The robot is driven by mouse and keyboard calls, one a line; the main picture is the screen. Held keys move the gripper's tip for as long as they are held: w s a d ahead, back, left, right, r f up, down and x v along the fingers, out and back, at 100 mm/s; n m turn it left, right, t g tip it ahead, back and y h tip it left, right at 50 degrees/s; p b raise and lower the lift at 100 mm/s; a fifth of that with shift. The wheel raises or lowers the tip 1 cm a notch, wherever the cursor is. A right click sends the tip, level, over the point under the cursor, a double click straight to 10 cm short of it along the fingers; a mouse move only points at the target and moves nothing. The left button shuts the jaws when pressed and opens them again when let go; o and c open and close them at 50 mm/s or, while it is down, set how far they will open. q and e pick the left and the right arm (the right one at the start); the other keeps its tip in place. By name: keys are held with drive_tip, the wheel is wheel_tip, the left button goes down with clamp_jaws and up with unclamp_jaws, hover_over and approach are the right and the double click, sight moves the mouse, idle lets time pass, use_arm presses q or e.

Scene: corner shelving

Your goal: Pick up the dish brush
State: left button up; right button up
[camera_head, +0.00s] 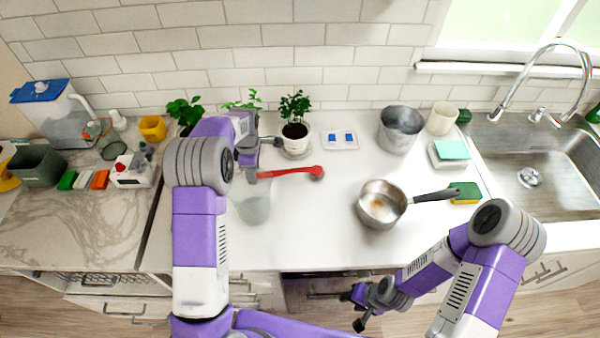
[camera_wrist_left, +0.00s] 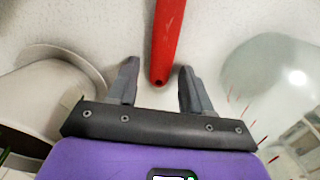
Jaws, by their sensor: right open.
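The dish brush (camera_head: 288,171) has a red handle and a round head, and lies on the white counter with its head to the right. In the left wrist view its red handle (camera_wrist_left: 167,38) ends between the two fingertips of my left gripper (camera_wrist_left: 158,70). That gripper is open, with a gap on each side of the handle. In the head view my left gripper is at the handle's left end, partly hidden by its own arm. My right gripper (camera_head: 352,311) is open and empty, low in front of the counter.
A clear glass (camera_head: 254,208) stands close to the handle, and a white plant pot (camera_head: 296,142) is behind it. A saucepan (camera_head: 379,204), metal pot (camera_head: 401,130) and sponge (camera_head: 465,192) are to the right. The counter between brush and saucepan is free.

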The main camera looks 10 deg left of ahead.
use_arm(q)
clamp_jaws()
drive_tip(key=shift+r, duration=0.1)
